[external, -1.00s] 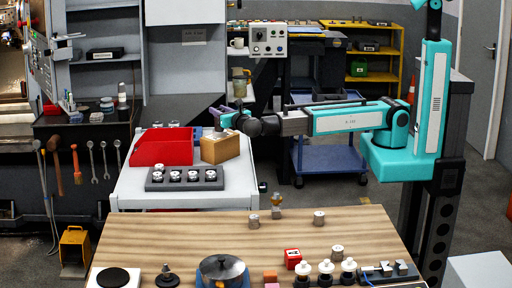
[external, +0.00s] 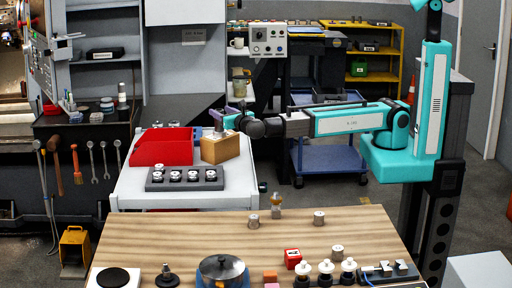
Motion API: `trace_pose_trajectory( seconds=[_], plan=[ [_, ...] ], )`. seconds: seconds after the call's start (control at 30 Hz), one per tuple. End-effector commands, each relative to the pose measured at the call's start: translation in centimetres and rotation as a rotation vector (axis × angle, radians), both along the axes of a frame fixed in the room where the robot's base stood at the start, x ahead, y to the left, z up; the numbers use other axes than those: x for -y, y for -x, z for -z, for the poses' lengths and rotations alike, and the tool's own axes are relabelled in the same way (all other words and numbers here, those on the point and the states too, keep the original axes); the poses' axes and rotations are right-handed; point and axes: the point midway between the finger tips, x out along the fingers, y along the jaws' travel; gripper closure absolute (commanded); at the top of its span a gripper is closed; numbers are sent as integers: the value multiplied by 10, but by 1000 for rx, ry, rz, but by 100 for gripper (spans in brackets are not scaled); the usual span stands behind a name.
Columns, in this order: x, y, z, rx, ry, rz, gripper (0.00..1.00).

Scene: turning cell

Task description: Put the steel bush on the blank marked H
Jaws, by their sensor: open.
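My gripper (external: 217,121) is over the brown box (external: 221,149) on the white cart, with its fingers pointing down near the box top. It is open. A small grey piece shows at the fingers on the box top; I cannot tell whether it is the steel bush or part of the gripper. Several round metal pieces (external: 191,176) sit in the dark grey tray (external: 155,187) in front of the box. Metal cylinders stand on the wooden table, one at the left (external: 253,220), one at the right (external: 319,218) and one nearer (external: 337,251). Marks are too small to read, so the H blank cannot be told.
A red bin (external: 162,147) stands left of the box on the cart. A brass-coloured piece (external: 276,203) stands at the wooden table's back edge. The table's middle left is clear.

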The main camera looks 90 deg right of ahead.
Motion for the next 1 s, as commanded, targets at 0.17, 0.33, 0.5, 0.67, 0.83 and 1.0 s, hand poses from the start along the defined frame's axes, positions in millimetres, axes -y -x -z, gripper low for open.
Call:
trace_pose_trajectory(
  seconds=[0.17, 0.33, 0.5, 0.67, 0.83, 1.0],
  plan=[
    [-23, 14, 2, 1, -1, -1, 51],
    [-45, 26, 1, 2, -1, -2, 51],
    [-65, 37, 1, 1, 0, -2, 51],
    [-78, 45, 1, 0, 0, -1, 51],
    [-84, 49, 0, 0, 0, 1, 51],
    [-85, 50, 0, 1, -1, 1, 51]
  ],
)
